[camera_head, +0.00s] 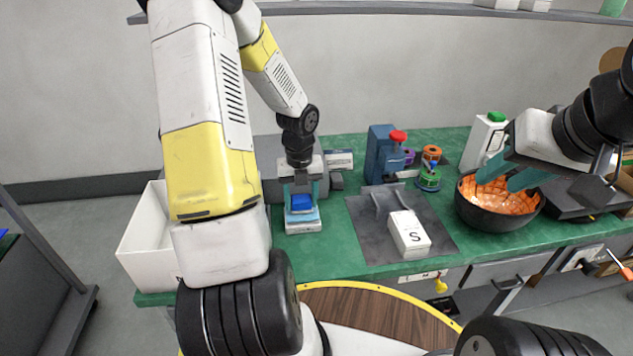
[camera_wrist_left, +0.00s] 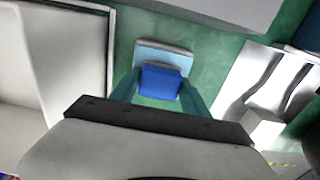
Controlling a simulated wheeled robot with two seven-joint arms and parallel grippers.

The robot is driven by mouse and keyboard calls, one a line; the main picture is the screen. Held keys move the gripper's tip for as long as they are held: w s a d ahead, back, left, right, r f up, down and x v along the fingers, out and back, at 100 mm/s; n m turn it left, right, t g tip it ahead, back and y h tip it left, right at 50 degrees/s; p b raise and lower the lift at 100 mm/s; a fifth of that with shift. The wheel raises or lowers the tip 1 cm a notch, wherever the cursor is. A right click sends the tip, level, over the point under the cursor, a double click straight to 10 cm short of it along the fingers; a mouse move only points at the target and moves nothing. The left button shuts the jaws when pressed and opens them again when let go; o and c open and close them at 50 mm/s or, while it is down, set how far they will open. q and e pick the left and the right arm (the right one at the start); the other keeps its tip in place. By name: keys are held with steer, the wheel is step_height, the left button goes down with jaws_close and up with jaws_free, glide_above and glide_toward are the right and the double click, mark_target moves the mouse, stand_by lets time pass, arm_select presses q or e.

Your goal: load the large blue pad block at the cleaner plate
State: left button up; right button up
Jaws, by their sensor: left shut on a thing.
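My left gripper (camera_head: 302,198) points down near the front edge of the green table, shut on the blue pad block (camera_head: 302,203). In the left wrist view the block (camera_wrist_left: 160,82) sits between the two teal fingers. The cleaner plate (camera_head: 303,226), a small white base with a light blue top, is right below the block. In the left wrist view the plate (camera_wrist_left: 165,55) shows beyond the block's far edge. I cannot tell whether the block touches it. My right gripper (camera_head: 507,177) is open over the dark bowl at the right, with nothing seen between its fingers.
A white bin (camera_head: 148,248) stands left of the plate. A grey mat (camera_head: 370,237) with a white box marked S (camera_head: 409,235) lies to the right. Behind it are a blue block with a red knob (camera_head: 397,137) and several spools. The bowl (camera_head: 490,216) has an orange inside.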

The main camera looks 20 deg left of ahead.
mark_target(301, 198)
arm_select(q)
steer(key=shift+f, duration=0.85)
stand_by(0.6)
steer(key=shift+r, duration=0.15)
stand_by(0.3)
steer(key=shift+r, duration=3.4)
